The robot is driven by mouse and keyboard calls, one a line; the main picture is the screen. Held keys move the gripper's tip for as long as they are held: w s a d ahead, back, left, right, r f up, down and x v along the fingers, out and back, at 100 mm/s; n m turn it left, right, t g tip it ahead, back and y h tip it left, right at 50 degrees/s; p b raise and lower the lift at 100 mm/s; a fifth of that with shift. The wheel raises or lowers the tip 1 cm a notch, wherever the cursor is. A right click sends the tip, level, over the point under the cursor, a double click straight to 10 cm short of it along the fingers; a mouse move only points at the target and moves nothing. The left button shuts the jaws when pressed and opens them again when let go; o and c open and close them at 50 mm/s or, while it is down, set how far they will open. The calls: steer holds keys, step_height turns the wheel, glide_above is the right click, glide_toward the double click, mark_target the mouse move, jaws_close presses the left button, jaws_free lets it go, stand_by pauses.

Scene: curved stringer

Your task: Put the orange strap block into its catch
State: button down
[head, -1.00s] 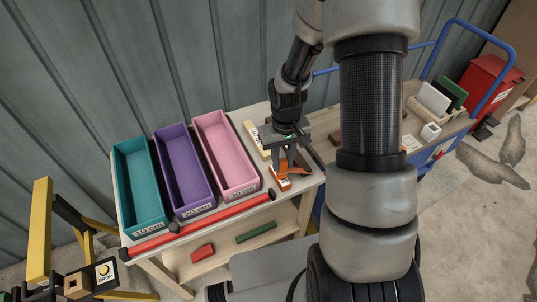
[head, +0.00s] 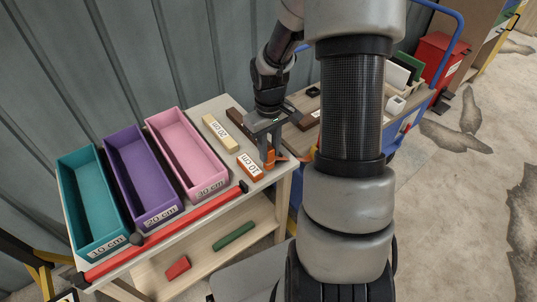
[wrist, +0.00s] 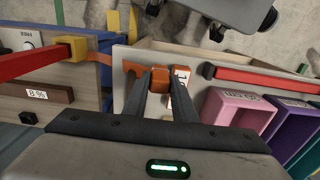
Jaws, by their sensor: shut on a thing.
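The orange strap block (wrist: 160,78) is between the two fingertips of my gripper (wrist: 160,86) in the wrist view. In the head view my gripper (head: 268,158) holds the block above the right end of the workbench. An orange strap (wrist: 104,60) runs left from beside the block towards a yellow block (wrist: 72,47) at the end of a red bar. The strap also shows in the head view (head: 287,159). I cannot tell for certain which part is the catch.
The workbench (head: 225,184) carries teal (head: 90,195), purple (head: 143,175) and pink (head: 187,150) bins. A labelled orange-red block (head: 250,166) and a cream block (head: 220,134) lie near my gripper. A red bar (head: 170,232) runs along the front. A loaded cart (head: 395,115) stands right.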

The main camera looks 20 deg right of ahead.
steer(key=shift+f, duration=0.95)
steer(key=shift+f, duration=0.1)
steer(key=c, duration=1.5)
jaws_free()
steer(key=shift+o, duration=0.2)
steer(key=shift+o, duration=0.5)
step_height(320, 180, up, 12)
steer(key=shift+p, duration=1.15)
step_height(320, 180, up, 5)
steer(key=b, duration=0.2)
steer(key=f+b, duration=0.1)
steer(key=f, duration=0.5)
steer(key=f+b, duration=0.1)
steer(key=f, duration=0.5)
steer(key=shift+w+d, duration=0.2)
steer(key=shift+s+a+f+b, duration=0.15)
steer(key=shift+f+b, duration=0.4)
steer(key=shift+f, duration=0.75)
steer(key=shift+a+f+b, duration=0.1)
steer(key=shift+f+b, duration=0.4)
steer(key=shift+f, duration=0.75)
